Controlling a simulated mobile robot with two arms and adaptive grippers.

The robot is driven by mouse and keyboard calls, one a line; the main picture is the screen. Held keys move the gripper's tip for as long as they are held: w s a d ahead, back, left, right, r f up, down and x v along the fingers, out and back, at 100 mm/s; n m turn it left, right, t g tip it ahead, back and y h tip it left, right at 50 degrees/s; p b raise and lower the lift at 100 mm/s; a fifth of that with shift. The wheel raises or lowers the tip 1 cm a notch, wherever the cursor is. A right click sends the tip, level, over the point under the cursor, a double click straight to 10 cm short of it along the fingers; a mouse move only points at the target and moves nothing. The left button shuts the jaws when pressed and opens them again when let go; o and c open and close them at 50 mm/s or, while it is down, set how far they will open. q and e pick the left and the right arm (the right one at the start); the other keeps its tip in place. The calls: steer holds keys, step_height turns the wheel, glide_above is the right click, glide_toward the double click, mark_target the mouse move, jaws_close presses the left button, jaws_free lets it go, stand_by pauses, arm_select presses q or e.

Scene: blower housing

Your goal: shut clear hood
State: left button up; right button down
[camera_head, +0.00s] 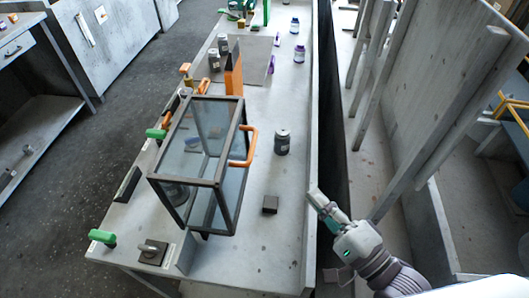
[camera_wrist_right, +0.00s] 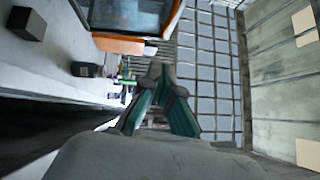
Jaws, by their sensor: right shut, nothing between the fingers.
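The clear hood (camera_head: 230,178) is a glass box with a dark frame, standing on the bench left of centre in the head view. An orange handle (camera_head: 251,146) sticks out from its right side. I cannot tell clearly whether the hood is fully shut. In the right wrist view the hood's glass (camera_wrist_right: 130,14) and the orange handle (camera_wrist_right: 118,45) show at the top. My right gripper (camera_head: 318,197) is shut and empty near the bench's right edge, apart from the hood and its handle. It also shows in the wrist view (camera_wrist_right: 158,75). My left gripper is not in view.
A dark jar (camera_head: 282,143) and a small dark block (camera_head: 270,204) stand on the bench right of the hood. Several bottles and an orange panel (camera_head: 234,74) are farther back. A low wall (camera_head: 322,110) runs along the bench's right edge. The front right bench top is clear.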

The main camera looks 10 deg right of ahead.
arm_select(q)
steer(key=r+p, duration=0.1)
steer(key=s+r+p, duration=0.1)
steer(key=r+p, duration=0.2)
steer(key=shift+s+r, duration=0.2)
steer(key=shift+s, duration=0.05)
arm_select(e)
steer(key=w+a+r, duration=0.2)
steer(key=w+a, duration=0.6)
steer(key=w, duration=0.1)
steer(key=shift+a, duration=0.4)
arm_select(q)
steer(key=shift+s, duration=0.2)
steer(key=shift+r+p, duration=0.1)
steer(key=shift+p, duration=0.2)
arm_select(e)
steer(key=shift+w+r, duration=0.1)
steer(key=shift+r, duration=0.05)
